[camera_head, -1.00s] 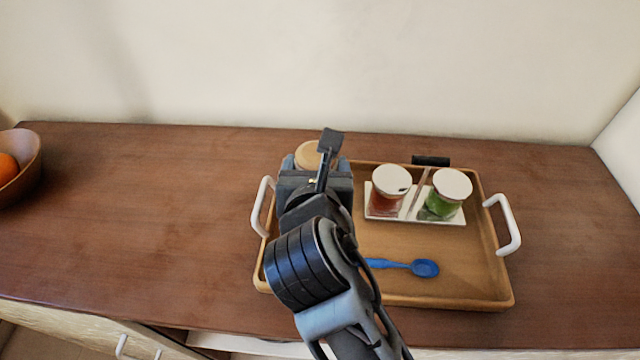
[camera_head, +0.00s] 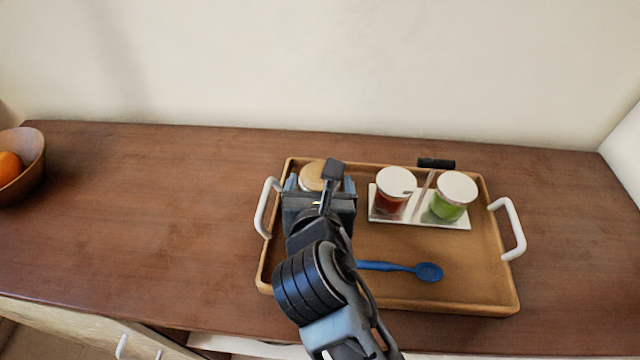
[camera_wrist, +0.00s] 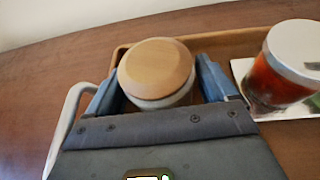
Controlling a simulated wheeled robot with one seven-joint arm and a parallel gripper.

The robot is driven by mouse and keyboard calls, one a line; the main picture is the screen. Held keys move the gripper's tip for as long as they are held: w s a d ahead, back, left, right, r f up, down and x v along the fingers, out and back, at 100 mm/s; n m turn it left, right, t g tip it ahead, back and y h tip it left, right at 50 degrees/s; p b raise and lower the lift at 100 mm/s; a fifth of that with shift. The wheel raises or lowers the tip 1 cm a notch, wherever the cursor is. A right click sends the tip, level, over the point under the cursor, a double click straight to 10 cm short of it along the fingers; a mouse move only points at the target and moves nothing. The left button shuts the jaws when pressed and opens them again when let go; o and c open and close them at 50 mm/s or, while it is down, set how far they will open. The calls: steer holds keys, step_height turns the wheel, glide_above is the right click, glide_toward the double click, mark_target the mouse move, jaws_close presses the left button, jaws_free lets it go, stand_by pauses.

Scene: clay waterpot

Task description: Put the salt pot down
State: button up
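The salt pot (camera_wrist: 157,71) has a round light wooden lid and a pale body. It also shows in the head view (camera_head: 314,175), at the back left corner of the wooden tray (camera_head: 440,292). My gripper (camera_wrist: 160,85) has one blue finger on each side of the pot. The fingertips lie close against the pot's sides, and the gripper appears shut on it. In the head view my gripper (camera_head: 318,184) and wrist hide the pot's lower part. I cannot tell whether its base touches the tray.
Right of the pot, a red jar (camera_head: 392,204) and a green jar (camera_head: 446,207) with white lids stand on a white holder (camera_head: 421,221). A blue spoon (camera_head: 428,271) lies near the tray's front. White handles flank the tray. A fruit bowl (camera_head: 30,170) stands far left.

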steer(key=shift+r, duration=0.15)
steer(key=v, duration=1.2)
